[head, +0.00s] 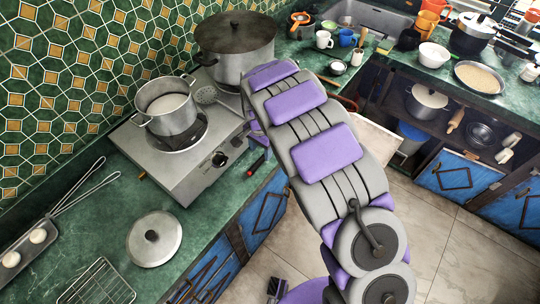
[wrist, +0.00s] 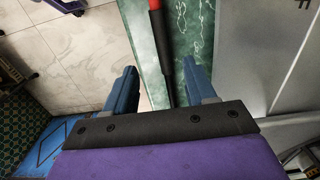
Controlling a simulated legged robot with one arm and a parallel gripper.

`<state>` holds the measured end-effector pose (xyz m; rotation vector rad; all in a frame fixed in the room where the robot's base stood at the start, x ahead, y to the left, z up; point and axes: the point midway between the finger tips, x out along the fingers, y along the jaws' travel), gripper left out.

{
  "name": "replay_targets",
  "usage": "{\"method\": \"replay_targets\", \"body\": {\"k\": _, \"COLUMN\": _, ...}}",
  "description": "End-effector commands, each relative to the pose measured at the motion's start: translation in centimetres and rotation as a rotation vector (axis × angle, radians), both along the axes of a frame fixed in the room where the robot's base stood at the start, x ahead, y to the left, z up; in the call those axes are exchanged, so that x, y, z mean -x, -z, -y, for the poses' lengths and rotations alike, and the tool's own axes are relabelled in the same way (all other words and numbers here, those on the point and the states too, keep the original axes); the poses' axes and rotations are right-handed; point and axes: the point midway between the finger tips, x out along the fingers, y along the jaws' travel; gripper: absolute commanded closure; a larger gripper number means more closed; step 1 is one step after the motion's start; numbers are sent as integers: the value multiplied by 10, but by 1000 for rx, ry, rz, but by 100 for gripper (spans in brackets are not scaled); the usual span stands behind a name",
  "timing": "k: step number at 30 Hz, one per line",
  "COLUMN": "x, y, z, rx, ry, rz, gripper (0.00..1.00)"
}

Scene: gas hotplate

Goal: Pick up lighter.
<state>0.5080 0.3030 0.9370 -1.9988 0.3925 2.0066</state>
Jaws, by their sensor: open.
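The lighter (wrist: 160,38) is a thin stick, red at one end with a long black part. In the wrist view it runs lengthwise between the fingers of my open gripper (wrist: 158,68), with a gap on both sides. It appears along the edge of the green counter. In the head view the lighter (head: 257,166) shows at the counter's front edge, beside the hotplate. My gripper there is mostly hidden behind my arm. How high the fingers are above the lighter is hard to tell.
The steel gas hotplate (head: 172,166) stands beside the lighter and carries an open pot (head: 168,118) and a large lidded pot (head: 236,65). A loose lid (head: 154,240) lies on the counter (head: 205,226). Tiled floor (wrist: 85,45) drops away past the edge.

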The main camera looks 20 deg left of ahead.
Motion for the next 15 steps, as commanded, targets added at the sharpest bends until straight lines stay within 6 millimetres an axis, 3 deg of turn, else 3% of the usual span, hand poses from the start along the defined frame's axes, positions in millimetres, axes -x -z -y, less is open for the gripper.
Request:
{"method": "replay_targets", "body": {"k": 8, "x": 0, "y": 20, "z": 1, "rx": 1, "ry": -1, "rz": 0, "gripper": 45}}
{"method": "replay_targets", "body": {"k": 15, "x": -2, "y": 52, "z": 10, "rx": -8, "ry": 0, "rz": 1, "gripper": 45}}
